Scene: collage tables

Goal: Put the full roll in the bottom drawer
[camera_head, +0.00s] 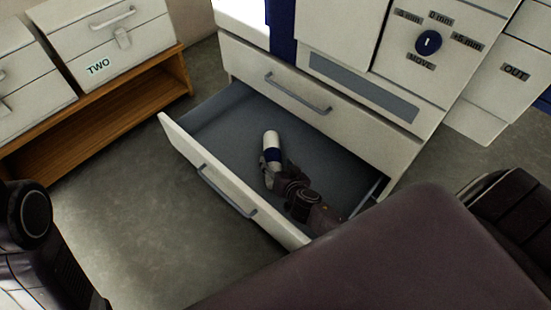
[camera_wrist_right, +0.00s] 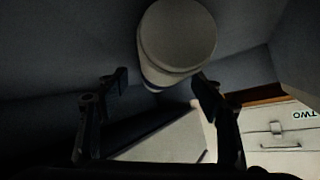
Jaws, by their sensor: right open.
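The roll (camera_head: 271,144) is a white cylinder with a blue band, inside the open bottom drawer (camera_head: 205,163). My right gripper (camera_head: 269,172) reaches down into the drawer at the roll's near end. In the right wrist view the roll (camera_wrist_right: 178,40) shows end-on, just beyond and between the fingertips of the right gripper (camera_wrist_right: 162,88). The fingers stand apart, with no clear grip on the roll. I cannot tell whether the roll touches the drawer floor. My left gripper is out of view.
The drawer above (camera_head: 300,92) is closed. A panel with a blue knob (camera_head: 428,42) is at the upper right. A wooden shelf (camera_head: 120,112) carries white boxes, one marked TWO (camera_head: 112,45), at the left. The drawer floor around the roll is bare.

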